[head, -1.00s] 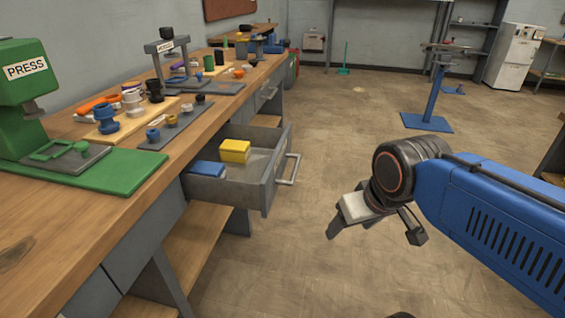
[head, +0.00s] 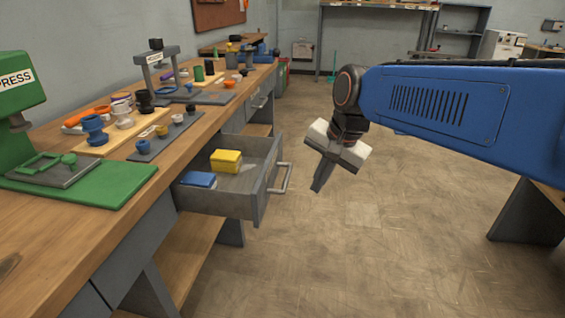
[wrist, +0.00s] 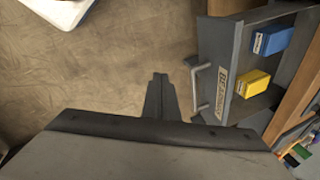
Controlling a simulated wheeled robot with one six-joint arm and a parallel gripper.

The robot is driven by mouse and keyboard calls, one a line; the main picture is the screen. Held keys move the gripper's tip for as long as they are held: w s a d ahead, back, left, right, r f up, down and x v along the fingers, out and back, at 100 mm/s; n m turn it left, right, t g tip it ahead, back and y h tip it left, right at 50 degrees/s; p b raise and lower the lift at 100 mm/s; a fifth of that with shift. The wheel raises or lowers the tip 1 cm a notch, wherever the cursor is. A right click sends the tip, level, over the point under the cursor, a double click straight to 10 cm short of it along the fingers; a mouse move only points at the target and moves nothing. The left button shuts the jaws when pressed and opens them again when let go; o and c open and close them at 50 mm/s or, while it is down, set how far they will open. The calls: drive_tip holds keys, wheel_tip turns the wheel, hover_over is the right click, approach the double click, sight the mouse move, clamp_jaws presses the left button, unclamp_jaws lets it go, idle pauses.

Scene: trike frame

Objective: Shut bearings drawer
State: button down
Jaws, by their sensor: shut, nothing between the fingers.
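The bearings drawer (head: 240,200) is a grey drawer pulled out from under the wooden workbench, with a light bar handle (head: 284,179) on its front. A yellow box (head: 226,161) and a blue box (head: 198,180) lie inside it. In the wrist view the drawer front (wrist: 226,80) carries a label, partly legible, and the handle (wrist: 198,88) stands off it. My gripper (head: 317,188) is shut and empty, pointing down in the open space to the right of the handle, apart from it. In the wrist view its fingertips (wrist: 160,78) are left of the handle.
The workbench (head: 120,218) runs along the left, with a green press (head: 18,110) and several small parts on top. A lower wooden shelf (head: 190,255) lies beneath the drawer. The floor (head: 370,250) in front of the drawer is clear.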

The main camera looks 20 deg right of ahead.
drive_tip(key=w+r+m+g+y, duration=0.1)
drive_tip(key=w+r+m, duration=0.1)
drive_tip(key=w+m, duration=0.6)
drive_tip(key=w+r+m+y, duration=0.15)
drive_tip(key=w+m, duration=0.35)
drive_tip(key=w, duration=0.5)
drive_tip(key=x, duration=0.9)
drive_tip(key=shift+s+d+f, duration=0.2)
drive_tip(key=shift+d+f, duration=0.15)
drive_tip(key=shift+f, duration=0.05)
hover_over(216, 172)
drive_tip(key=shift+a, duration=0.1)
drive_tip(key=shift+a+r, duration=0.1)
drive_tip(key=shift+a, duration=0.1)
drive_tip(key=shift+w+r, duration=0.1)
